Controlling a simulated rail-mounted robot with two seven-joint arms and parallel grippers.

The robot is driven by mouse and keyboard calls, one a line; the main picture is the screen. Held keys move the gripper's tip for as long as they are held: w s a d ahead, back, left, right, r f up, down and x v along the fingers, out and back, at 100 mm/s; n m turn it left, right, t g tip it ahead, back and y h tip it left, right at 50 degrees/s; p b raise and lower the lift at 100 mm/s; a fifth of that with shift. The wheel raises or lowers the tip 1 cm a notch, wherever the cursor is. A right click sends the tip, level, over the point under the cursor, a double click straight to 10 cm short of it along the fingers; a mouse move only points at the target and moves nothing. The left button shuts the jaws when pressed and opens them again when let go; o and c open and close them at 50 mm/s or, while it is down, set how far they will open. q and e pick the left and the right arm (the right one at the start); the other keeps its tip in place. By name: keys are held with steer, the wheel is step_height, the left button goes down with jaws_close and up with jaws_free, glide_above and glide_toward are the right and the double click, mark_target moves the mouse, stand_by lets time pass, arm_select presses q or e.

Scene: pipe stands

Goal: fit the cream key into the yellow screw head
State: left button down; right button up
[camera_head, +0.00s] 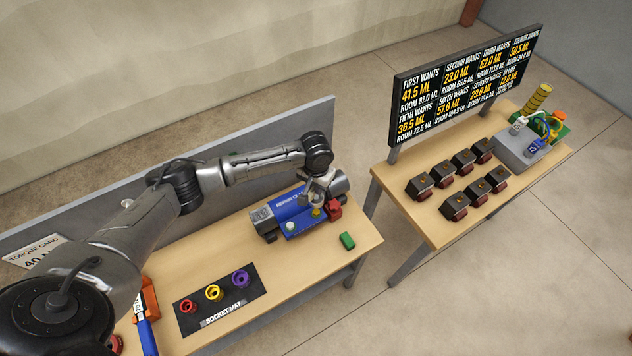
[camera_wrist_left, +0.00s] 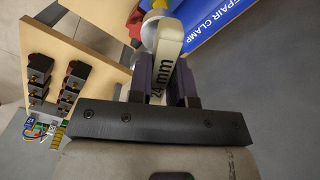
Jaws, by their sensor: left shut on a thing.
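My left gripper (camera_head: 318,190) is over the right part of the blue repair clamp (camera_head: 288,211). In the left wrist view, its dark fingers (camera_wrist_left: 163,80) are shut on the cream key (camera_wrist_left: 168,45), which is marked 24 mm. The yellow screw head (camera_head: 316,212) shows just below the gripper on the clamp. In the left wrist view, a bit of yellow (camera_wrist_left: 158,5) shows at the top edge, beyond the key's far end and beside a pale round part. I cannot tell whether key and screw head touch. My right gripper is out of view.
The clamp sits around a grey pipe (camera_head: 262,216) on the wooden bench. A red part (camera_head: 334,209) is at its right, and a green block (camera_head: 347,241) lies in front. A socket mat (camera_head: 245,296) holds red, yellow and purple sockets. A second table (camera_head: 420,231) stands right.

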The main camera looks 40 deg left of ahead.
mark_target(316, 197)
arm_select(q)
steer(key=shift+f+b, duration=0.8)
steer(key=shift+f, duration=1.85)
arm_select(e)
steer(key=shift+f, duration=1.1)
arm_select(q)
steer(key=shift+p, duration=1)
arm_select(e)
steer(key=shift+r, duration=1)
arm_select(q)
steer(key=shift+f+b, duration=0.4)
steer(key=shift+f, duration=1.05)
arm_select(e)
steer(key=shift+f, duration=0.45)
arm_select(q)
steer(key=c, duration=1)
jaws_free()
steer(key=shift+o, duration=0.2)
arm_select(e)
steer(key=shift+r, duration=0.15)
arm_select(q)
step_height(316, 197, up, 5)
steer(key=p, duration=0.5)
steer(key=shift+p, duration=0.4)
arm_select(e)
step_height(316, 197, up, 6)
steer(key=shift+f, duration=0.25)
